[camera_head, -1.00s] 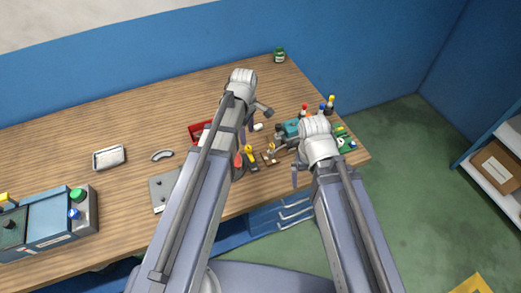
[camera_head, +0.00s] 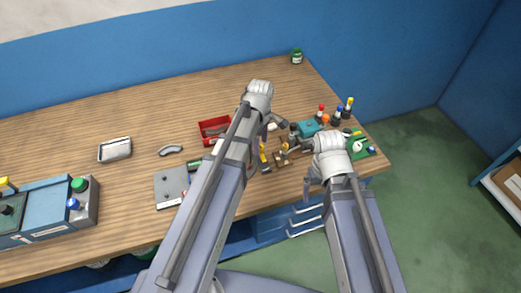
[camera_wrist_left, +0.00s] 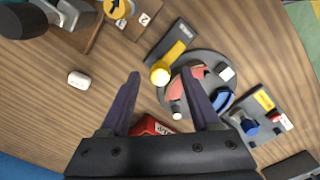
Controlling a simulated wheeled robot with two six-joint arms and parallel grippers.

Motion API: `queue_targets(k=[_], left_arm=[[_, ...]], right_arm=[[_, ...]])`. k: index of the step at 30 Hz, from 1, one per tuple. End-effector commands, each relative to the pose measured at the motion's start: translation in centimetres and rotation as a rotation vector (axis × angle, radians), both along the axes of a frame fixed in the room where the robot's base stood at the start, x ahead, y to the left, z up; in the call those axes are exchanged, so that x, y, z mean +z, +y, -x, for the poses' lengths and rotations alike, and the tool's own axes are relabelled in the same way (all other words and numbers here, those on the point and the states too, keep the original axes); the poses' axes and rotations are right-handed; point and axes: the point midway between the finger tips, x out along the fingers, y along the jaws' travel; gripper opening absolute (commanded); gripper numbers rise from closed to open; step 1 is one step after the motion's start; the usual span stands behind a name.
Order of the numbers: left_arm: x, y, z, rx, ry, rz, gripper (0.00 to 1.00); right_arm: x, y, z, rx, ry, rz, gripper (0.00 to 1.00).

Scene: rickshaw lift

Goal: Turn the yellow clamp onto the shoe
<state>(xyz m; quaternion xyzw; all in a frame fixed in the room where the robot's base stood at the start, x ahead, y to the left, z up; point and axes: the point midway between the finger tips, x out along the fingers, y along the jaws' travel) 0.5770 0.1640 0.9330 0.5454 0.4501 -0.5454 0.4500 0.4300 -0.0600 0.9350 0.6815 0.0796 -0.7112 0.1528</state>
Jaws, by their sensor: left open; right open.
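The yellow clamp (camera_wrist_left: 170,56), a yellow bar with a round yellow knob, lies on a dark plate in the left wrist view. It also shows as a yellow spot beside my left arm in the head view (camera_head: 264,157). A red curved piece (camera_wrist_left: 184,85), which may be the shoe, sits on a round grey plate next to the clamp's knob end. My left gripper (camera_wrist_left: 165,86) is open and empty, its fingers seen below the clamp, the right one over the red piece. My right gripper (camera_head: 312,180) is near the table's front right edge; its fingers are mostly hidden.
A blue knob (camera_wrist_left: 249,126) stands on a grey plate at right in the wrist view. A white block (camera_wrist_left: 78,80) lies at left. A red tray (camera_head: 205,137) is left of my left arm. Small bottles (camera_head: 346,107) stand at right.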

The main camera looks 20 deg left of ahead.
Motion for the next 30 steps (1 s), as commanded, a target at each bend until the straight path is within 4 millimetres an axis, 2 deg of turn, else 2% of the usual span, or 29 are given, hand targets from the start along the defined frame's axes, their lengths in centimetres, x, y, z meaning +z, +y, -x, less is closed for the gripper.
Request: queue_targets(k=[1,3,11,27,30], left_arm=[[-0.8,0.0,0.0,0.0,0.0,0.0,0.64],[-0.99,0.0,0.0,0.0,0.0,0.0,0.64],[-0.89,0.0,0.0,0.0,0.0,0.0,0.64],[-0.9,0.0,0.0,0.0,0.0,0.0,0.05],[-0.9,0.0,0.0,0.0,0.0,0.0,0.0]], right_arm=[[-0.8,0.01,0.0,0.0,0.0,0.0,0.97],[-0.99,0.0,0.0,0.0,0.0,0.0,0.97],[-0.9,0.0,0.0,0.0,0.0,0.0,0.97],[-0.9,0.0,0.0,0.0,0.0,0.0,0.97],[-0.89,-0.01,0.0,0.0,0.0,0.0,0.97]])
